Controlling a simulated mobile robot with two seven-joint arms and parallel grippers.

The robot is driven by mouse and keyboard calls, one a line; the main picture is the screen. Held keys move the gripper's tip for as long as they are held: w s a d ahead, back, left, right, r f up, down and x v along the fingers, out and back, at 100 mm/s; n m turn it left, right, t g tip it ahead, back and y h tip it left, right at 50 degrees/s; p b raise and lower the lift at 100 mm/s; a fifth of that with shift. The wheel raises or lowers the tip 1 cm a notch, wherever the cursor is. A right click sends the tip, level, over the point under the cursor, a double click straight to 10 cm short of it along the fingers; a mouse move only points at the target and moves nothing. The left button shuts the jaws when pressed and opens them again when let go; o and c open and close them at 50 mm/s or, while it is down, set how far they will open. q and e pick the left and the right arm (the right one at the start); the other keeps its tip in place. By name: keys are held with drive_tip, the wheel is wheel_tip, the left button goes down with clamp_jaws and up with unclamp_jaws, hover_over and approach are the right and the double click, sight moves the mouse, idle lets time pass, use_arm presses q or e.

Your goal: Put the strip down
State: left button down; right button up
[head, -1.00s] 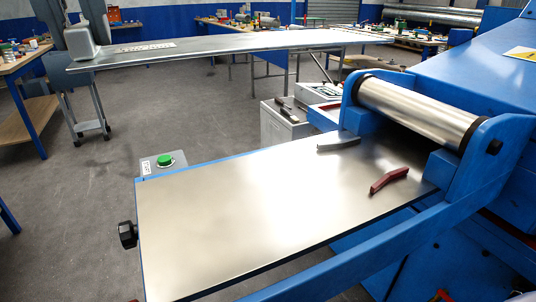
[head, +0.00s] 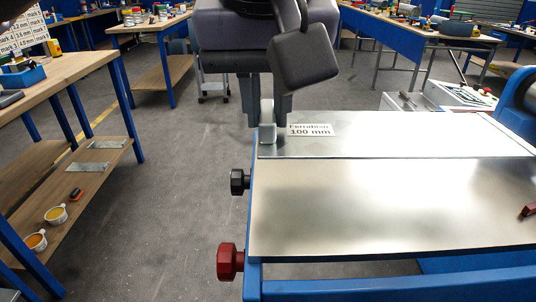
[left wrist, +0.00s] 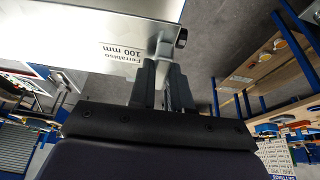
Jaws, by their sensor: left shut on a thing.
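The strip (head: 400,132) is a long flat metal sheet labelled "Ferrabiso 100 mm". It lies level along the far side of the feed table (head: 370,210), and I cannot tell whether it rests on it or hangs just above. My left gripper (head: 268,122) points down and is shut on the pale block at the strip's left end. In the left wrist view the strip (left wrist: 85,25) and its label show beside the gripper fingers (left wrist: 162,78). My right gripper is not in view.
A black knob (head: 239,181) and a red knob (head: 229,262) stick out from the table's left edge. A wooden workbench (head: 70,70) stands at the left, with clear floor between.

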sight(267, 182)
use_arm(q)
drive_tip(key=shift+f, duration=3)
drive_tip(key=shift+f+b, duration=0.1)
drive_tip(key=shift+b, duration=0.2)
drive_tip(key=c, duration=1.5)
unclamp_jaws()
drive_tip(key=shift+f, duration=0.15)
drive_tip(key=o, duration=0.4)
drive_tip(key=shift+r, duration=0.55)
drive_tip(key=p+v, duration=0.1)
drive_tip(key=v, duration=1)
drive_tip(key=shift+s+r, duration=0.15)
drive_tip(key=shift+s, duration=0.1)
